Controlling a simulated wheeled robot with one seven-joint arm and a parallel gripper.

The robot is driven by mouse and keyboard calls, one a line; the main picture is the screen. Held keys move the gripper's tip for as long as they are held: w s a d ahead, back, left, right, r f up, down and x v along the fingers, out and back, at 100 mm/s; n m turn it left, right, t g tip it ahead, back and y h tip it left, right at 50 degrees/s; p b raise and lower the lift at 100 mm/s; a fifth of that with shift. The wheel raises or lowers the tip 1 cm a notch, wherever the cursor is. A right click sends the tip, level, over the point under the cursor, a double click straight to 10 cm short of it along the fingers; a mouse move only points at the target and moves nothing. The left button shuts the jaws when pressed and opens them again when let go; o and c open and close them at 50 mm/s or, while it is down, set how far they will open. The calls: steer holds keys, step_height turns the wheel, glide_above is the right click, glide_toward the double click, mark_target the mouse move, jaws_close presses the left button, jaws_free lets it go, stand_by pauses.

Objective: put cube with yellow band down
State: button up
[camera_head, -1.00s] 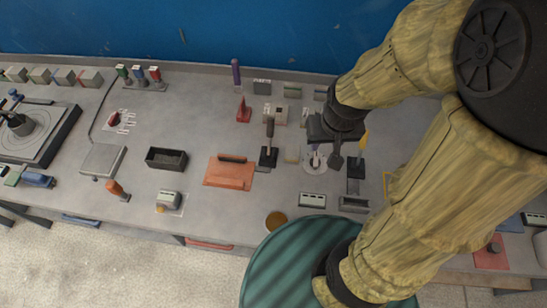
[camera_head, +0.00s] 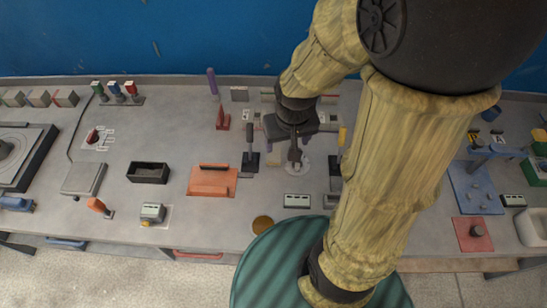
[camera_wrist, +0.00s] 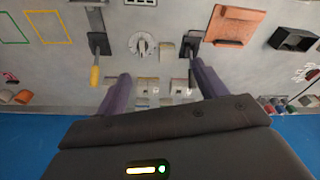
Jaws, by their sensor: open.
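My gripper (camera_head: 296,155) hangs over the back middle of the bench in the head view. In the wrist view its two purple fingers (camera_wrist: 160,72) stand wide apart with nothing between them. A small beige block (camera_wrist: 167,51) sits on the bench beyond the fingertips, beside a round dial (camera_wrist: 143,44); no yellow band can be made out on it. In the head view my gripper and arm cover most of that spot. Grey cubes with coloured bands (camera_head: 66,98) stand at the far left; I cannot tell a yellow band among them.
A lever with a yellow handle (camera_wrist: 95,76) and another black lever (camera_wrist: 190,45) stand either side of the dial. An orange plate (camera_head: 212,180), a black tray (camera_head: 148,173) and a small grey device (camera_head: 152,213) lie left. A blue wall bounds the back.

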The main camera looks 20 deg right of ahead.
steer(key=w+f+m+g+b, duration=0.1)
steer(key=w+f, duration=0.2)
steer(key=w, duration=0.3)
steer(key=w+f+m+g, duration=0.1)
steer(key=w+f+m, duration=0.1)
steer(key=w, duration=0.5)
steer(key=shift+w+d+f+b, duration=0.2)
steer(key=shift+f+b, duration=0.2)
steer(key=shift+f, duration=0.5)
steer(key=shift+s, duration=0.1)
steer(key=p, duration=0.1)
glide_toward(274, 153)
steer(key=f, duration=0.5)
steer(key=shift+w+d+f, duration=0.15)
steer(key=shift+w+f, duration=0.1)
steer(key=shift+w, duration=0.05)
steer(key=shift+s+f+p, duration=0.15)
steer(key=shift+f+p, duration=0.2)
steer(key=shift+f, duration=0.95)
steer(key=shift+s+f+p, duration=0.1)
steer(key=shift+f+p, duration=0.25)
steer(key=shift+f, duration=0.95)
